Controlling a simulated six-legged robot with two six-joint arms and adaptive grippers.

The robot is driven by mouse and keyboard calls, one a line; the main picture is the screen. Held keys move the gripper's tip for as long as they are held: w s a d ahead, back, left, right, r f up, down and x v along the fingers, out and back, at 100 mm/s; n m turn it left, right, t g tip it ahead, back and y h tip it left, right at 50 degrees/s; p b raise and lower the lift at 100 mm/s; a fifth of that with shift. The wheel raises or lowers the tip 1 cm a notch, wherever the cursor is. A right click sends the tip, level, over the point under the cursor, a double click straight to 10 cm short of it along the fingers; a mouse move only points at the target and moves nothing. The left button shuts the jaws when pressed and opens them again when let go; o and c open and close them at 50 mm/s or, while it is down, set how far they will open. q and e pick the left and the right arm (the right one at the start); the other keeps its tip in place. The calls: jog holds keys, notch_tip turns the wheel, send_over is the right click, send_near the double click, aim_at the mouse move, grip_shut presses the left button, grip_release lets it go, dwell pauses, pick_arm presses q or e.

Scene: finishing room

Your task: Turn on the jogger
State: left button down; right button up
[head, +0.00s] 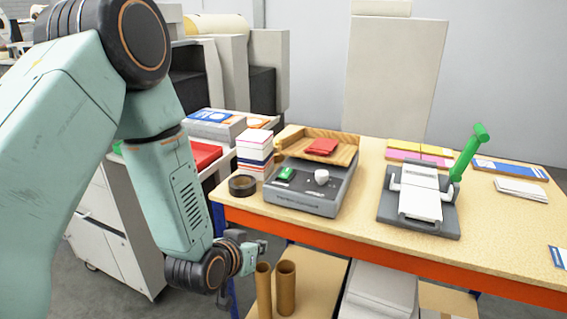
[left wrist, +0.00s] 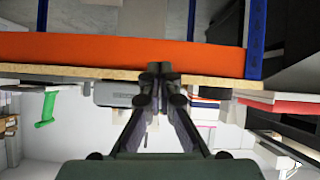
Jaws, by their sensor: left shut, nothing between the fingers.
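The jogger (head: 303,200) is a grey box at the left end of the table, with a tilted wooden tray (head: 346,152) on top holding a red stack (head: 322,147). Its sloped front panel carries a green switch (head: 285,174) and a white knob (head: 322,177). My left gripper (head: 262,247) is shut and empty, in front of the table edge and lower than the jogger, apart from it. In the left wrist view, which appears upside down, the closed fingertips (left wrist: 158,72) are before the orange edge, and the jogger's grey body (left wrist: 113,94) shows partly. My right gripper is not in view.
The table (head: 370,250) has an orange front edge. A tape roll (head: 242,185) and a paper stack (head: 254,150) stand close left of the jogger. A punch with a green lever (head: 467,153) stands to the right. Cardboard tubes (head: 286,285) stand below the edge.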

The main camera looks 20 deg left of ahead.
pick_arm(q)
jog(key=w+a+r+m+t, duration=0.1)
jog(key=w+r+t, duration=0.5)
jog(key=r, duration=0.8)
jog(key=shift+w+a, duration=0.2)
jog(key=shift+w, duration=0.7)
send_over(284, 177)
jog(key=s, duration=0.1)
jog(key=shift+a+f, duration=0.1)
jog(key=shift+f, duration=0.1)
jog(key=f, duration=0.1)
jog(key=w+f, duration=0.1)
jog(key=f, duration=0.1)
jog(key=shift+w+f, duration=0.1)
jog(key=shift+f, duration=0.45)
jog(key=shift+r, duration=0.1)
